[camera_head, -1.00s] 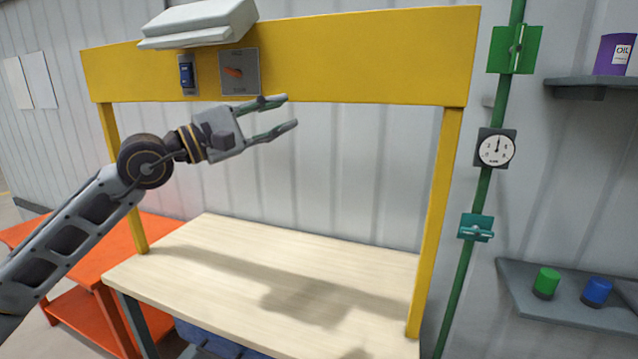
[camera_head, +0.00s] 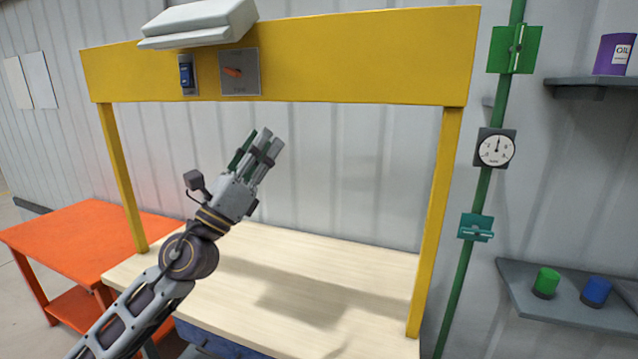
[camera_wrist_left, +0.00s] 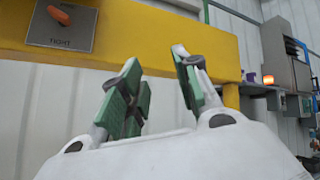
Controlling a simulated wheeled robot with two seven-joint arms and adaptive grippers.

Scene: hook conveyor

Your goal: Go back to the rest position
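My left gripper (camera_head: 258,148) is raised above the wooden workbench (camera_head: 330,265), below the yellow overhead beam (camera_head: 350,55), with its fingers pointing up and to the right. In the left wrist view the green-padded fingers of this gripper (camera_wrist_left: 156,68) stand apart with nothing between them, so it is open and empty. My right gripper is in neither view.
A grey plate with an orange switch (camera_head: 233,72) and a blue switch (camera_head: 187,74) sit on the beam. Yellow posts stand at both sides. An orange table (camera_head: 90,225) is at left. A green pole with a gauge (camera_head: 496,148) stands right. The benchtop is clear.

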